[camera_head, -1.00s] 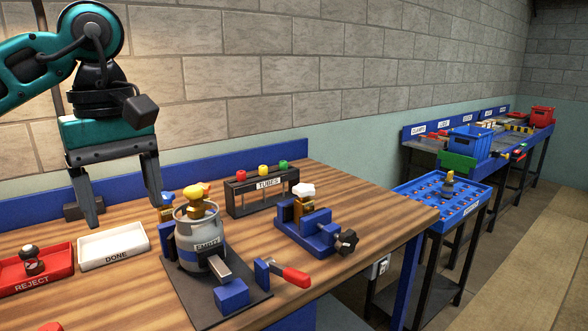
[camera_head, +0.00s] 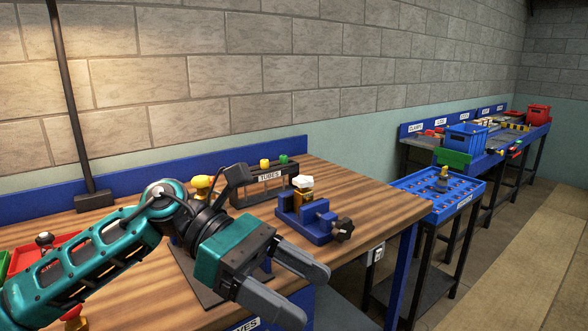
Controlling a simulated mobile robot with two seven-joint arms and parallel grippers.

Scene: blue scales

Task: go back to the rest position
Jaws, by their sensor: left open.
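My left gripper (camera_head: 297,289) is open and empty, with its two grey fingers pointing down and right past the front edge of the wooden workbench (camera_head: 375,200). My left arm (camera_head: 90,262) crosses the lower left of the view. It hides most of the grey canister and its base plate (camera_head: 186,262); a yellow top (camera_head: 202,183) shows above the arm. My right gripper is not in view.
A blue vise (camera_head: 312,225) with a white-topped part stands right of my gripper. The TUBES rack (camera_head: 264,186) is behind. A red tray (camera_head: 42,250) is at the left. A blue cart (camera_head: 440,197) and further benches stand at the right.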

